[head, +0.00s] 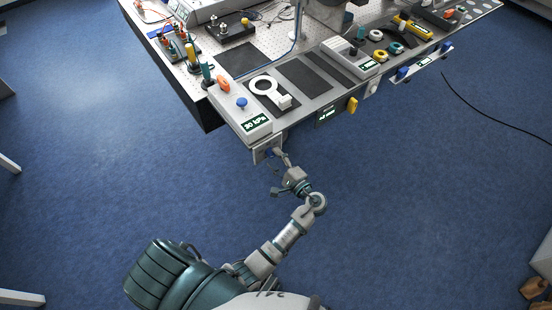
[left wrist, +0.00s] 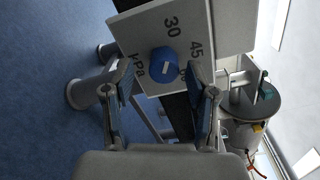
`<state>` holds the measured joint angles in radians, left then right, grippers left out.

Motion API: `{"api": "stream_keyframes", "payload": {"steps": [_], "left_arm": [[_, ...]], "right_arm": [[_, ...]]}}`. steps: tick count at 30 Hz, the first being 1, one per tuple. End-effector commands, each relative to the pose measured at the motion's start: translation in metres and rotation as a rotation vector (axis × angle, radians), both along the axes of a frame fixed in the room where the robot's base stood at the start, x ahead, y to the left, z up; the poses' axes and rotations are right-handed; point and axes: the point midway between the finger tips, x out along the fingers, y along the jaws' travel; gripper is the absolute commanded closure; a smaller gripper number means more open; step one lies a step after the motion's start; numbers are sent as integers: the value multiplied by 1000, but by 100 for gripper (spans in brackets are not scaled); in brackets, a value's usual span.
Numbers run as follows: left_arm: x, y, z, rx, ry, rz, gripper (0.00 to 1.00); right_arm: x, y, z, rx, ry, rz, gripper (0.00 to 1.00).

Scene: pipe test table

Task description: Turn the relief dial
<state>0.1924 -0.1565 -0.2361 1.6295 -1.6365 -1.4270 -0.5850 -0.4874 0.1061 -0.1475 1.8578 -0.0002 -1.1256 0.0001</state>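The relief dial is a blue round knob (left wrist: 163,65) with a white mark, on a light grey plate (left wrist: 150,28) printed with 30, 45 and kPa. In the head view this plate (head: 264,147) hangs at the table's front edge, and the knob is small and partly hidden by my gripper. My left gripper (head: 277,156) is right in front of the plate. In the left wrist view its two fingers (left wrist: 162,88) are spread apart, one on each side of the knob in the picture. I cannot tell whether they touch it. My right gripper is not in view.
The table (head: 290,118) holds a blue button (head: 241,102), an orange knob (head: 223,84), a white ring-shaped part (head: 266,88) and other fittings. A yellow handle (head: 352,105) sits on the front edge further right. The blue floor (head: 420,200) before the table is clear.

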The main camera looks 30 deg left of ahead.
Motion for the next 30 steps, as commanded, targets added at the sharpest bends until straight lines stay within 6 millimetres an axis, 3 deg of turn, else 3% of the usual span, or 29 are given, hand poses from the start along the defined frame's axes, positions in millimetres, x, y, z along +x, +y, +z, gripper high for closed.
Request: {"api": "stream_keyframes", "payload": {"steps": [8,21,30], "left_arm": [[-2,-8,1,1,-2,-2,43],[-36,-92,2,0,0,-1,43],[-44,-112,2,1,1,0,43]], "right_arm": [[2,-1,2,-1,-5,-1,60],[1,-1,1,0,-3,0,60],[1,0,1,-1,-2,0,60]]}}
